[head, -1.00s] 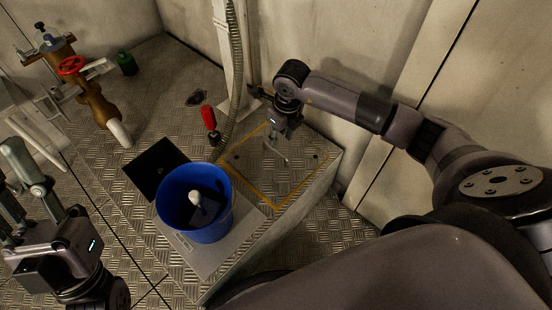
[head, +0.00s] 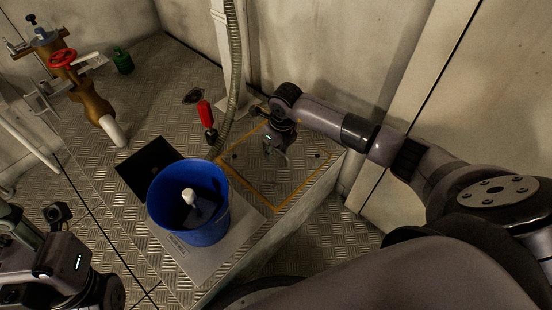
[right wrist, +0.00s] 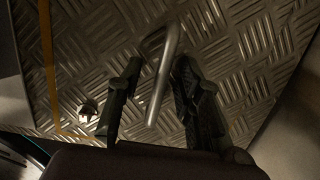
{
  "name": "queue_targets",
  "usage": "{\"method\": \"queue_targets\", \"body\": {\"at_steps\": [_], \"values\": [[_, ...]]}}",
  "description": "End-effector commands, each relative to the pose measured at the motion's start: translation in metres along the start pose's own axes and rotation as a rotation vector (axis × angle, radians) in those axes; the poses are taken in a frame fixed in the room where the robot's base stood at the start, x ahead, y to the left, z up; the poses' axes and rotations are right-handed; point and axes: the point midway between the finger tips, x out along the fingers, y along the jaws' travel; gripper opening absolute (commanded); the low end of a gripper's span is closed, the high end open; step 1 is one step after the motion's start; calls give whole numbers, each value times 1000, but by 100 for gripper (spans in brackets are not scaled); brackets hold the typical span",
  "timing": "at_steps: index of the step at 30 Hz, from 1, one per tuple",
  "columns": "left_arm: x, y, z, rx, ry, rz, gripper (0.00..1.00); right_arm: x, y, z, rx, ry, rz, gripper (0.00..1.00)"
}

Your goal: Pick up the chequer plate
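The chequer plate (head: 288,178) is a patterned metal panel outlined in yellow at the right end of the raised metal deck. A bent metal handle (right wrist: 164,85) stands on it. My right gripper (head: 274,149) is low over the plate at the handle. In the right wrist view its two dark fingers (right wrist: 158,66) are apart, one on each side of the handle, and they do not appear closed on it. My left gripper (head: 30,225) is at the lower left, away from the plate; its fingers are partly cut off and their state is unclear.
A blue bucket (head: 165,215) with a white-topped item inside stands left of the plate, on a light panel. A black square (head: 143,166) lies behind it. A red-handled tool (head: 206,115), a hose (head: 234,75) and a white post are behind the plate. A wall is close at right.

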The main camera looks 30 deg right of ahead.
Motion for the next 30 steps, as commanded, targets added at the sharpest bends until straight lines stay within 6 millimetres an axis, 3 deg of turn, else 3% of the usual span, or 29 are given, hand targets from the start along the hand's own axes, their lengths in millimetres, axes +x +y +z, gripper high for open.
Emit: {"method": "queue_targets", "body": {"at_steps": [5,19,30], "values": [[1,0,0,0,-2,0,32,-2,0,0,0,-1,0,32],[0,0,0,-1,-2,0,32,-2,0,0,0,0,-1,0],[0,0,0,-1,-3,-1,32,-2,0,0,0,0,-1,0]]}}
